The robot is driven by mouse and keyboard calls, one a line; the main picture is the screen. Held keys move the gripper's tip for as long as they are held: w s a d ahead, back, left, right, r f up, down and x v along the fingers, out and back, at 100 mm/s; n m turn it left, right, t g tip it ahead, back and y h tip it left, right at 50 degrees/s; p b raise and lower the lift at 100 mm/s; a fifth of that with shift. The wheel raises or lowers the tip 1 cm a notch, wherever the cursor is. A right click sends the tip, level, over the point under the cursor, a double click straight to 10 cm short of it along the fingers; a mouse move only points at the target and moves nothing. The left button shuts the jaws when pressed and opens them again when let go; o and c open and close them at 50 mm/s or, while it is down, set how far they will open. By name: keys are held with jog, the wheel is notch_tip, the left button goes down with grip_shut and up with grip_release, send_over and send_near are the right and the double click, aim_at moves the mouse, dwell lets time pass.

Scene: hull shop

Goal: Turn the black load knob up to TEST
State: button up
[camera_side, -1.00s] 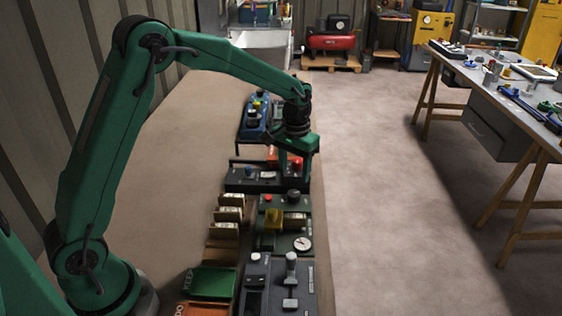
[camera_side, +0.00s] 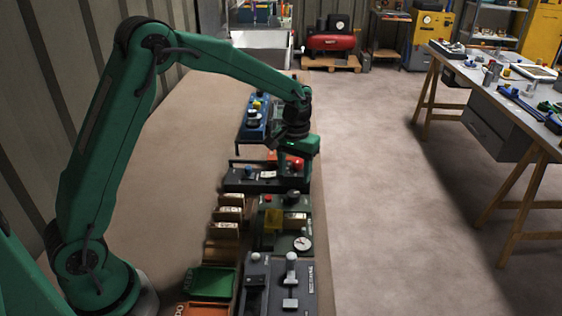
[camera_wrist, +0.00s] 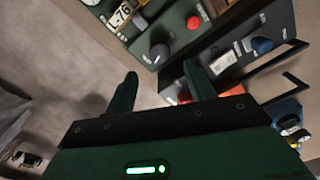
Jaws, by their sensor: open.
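A black knob (camera_side: 293,196) stands on the green control panel (camera_side: 272,247), beside a red button (camera_side: 267,198). I take it as the load knob; no TEST mark is readable. In the wrist view the black knob (camera_wrist: 160,53) shows ahead of and between the fingertips, apart from them, with the red button (camera_wrist: 193,22) to its upper right. My gripper (camera_wrist: 160,70) is open, with nothing between its fingers. In the side view my gripper (camera_side: 292,166) hangs just beyond the knob, over the dark panel with the blue knob (camera_side: 248,172), and partly hides that panel.
A yellow block (camera_side: 273,217) and a round gauge (camera_side: 303,243) sit close to the knob. A grey panel with a lever (camera_side: 291,268) stands nearer. The floor to the right is clear up to a workbench (camera_side: 520,107).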

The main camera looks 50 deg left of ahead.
aim_at(294, 193)
jog(key=shift+f, duration=3.6)
jog(key=c, duration=1)
